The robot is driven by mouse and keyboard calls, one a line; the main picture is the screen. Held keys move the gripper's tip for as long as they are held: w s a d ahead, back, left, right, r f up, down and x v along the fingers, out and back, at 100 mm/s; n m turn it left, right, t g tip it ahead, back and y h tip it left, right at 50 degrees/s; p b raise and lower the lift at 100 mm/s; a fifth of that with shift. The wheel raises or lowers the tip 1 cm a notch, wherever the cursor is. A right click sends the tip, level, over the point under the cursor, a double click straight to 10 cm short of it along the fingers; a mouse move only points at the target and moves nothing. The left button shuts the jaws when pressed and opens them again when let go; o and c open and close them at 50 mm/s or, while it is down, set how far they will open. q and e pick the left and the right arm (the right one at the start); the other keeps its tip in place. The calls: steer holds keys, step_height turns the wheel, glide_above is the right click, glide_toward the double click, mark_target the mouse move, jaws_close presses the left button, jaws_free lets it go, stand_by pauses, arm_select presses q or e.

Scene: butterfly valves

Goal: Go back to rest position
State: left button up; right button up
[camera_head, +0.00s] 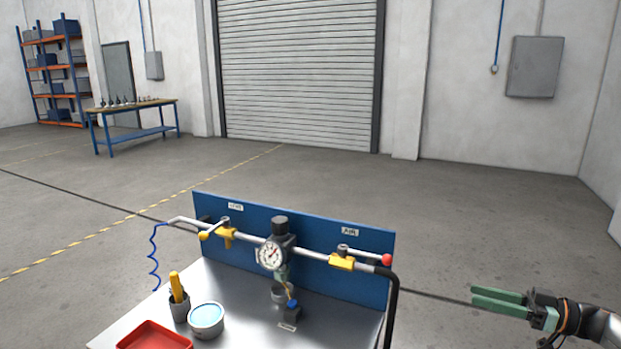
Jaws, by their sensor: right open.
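My right gripper (474,297) is at the lower right, with two green fingers pointing left and a gap between them. It is open and empty, out in the air to the right of the bench, apart from everything. My left gripper does not show. On the bench, a blue panel (315,235) carries a pipe with a left yellow valve (227,238) and a right yellow valve (342,263). The left valve's lever ends in a yellow knob (204,236). The right valve's lever ends in a red knob (387,260). A round gauge (270,255) sits between them.
The metal bench top (240,338) holds a red tray (155,337), a light-blue-topped tub (206,319) and a grey cup (179,307) with a yellow item. A black hose (393,315) bends down at the bench's right edge. The floor to the right is clear.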

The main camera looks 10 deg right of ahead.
steer(key=a+f+m+t+h+p, duration=0.1)
steer(key=a+f+m+t+h, duration=0.3)
steer(key=a+f, duration=1.55)
steer(key=s+a+f+m+g+h, duration=0.1)
steer(key=s+a+f+g+h, duration=0.2)
steer(key=s, duration=0.6)
steer(key=s+a+f+m+g+h+p, duration=0.1)
steer(key=s+a+f+g+h, duration=0.2)
steer(key=s+a+f, duration=0.3)
steer(key=s+a+h, duration=0.1)
steer(key=s+a, duration=0.1)
steer(key=s, duration=0.2)
steer(key=shift+s+a+h, duration=0.25)
steer(key=shift+s+h, duration=0.05)
steer(key=shift+h, duration=0.1)
